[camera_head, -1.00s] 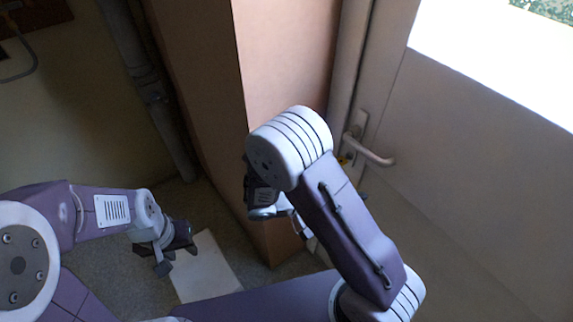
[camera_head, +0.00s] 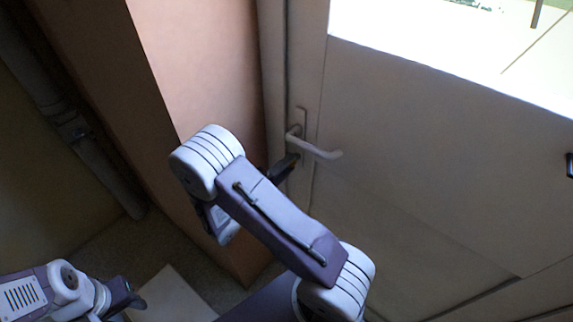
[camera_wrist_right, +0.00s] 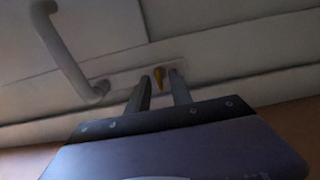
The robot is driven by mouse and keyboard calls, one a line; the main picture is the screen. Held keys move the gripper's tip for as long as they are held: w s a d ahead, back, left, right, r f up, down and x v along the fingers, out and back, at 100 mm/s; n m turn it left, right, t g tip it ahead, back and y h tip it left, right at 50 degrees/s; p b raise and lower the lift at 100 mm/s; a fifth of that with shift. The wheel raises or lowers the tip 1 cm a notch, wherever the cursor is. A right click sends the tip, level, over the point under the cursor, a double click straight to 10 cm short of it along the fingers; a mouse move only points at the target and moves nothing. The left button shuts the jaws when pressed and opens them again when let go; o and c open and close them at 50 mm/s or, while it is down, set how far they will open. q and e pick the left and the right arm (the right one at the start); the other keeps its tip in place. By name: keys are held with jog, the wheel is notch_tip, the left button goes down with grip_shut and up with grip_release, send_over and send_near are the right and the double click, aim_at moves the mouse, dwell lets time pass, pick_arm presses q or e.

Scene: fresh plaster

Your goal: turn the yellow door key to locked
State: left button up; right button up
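The yellow door key (camera_wrist_right: 160,76) sits in the lock plate of the door and shows in the right wrist view between the two fingertips of my right gripper (camera_wrist_right: 160,85). These fingers are apart, one on each side of the key, and I see no clear contact. In the head view my right gripper (camera_head: 285,167) is at the lock plate (camera_head: 300,130), just below the door handle, and the key is hidden there. My left gripper (camera_head: 124,296) hangs low at the left, away from the door; its fingers are too unclear to judge.
The lever handle (camera_head: 318,149) sticks out right above the lock and also shows in the right wrist view (camera_wrist_right: 72,48). A reddish-brown pillar (camera_head: 205,70) stands close to the left of the door. A pale board (camera_head: 172,296) lies on the floor.

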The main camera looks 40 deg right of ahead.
jog(key=shift+d, duration=0.1)
jog(key=shift+c, duration=0.3)
grip_shut()
jog(key=n+p, duration=0.8)
jog(key=n, duration=0.9)
jog(key=shift+n, duration=0.3)
jog(key=shift+n+p, duration=0.3)
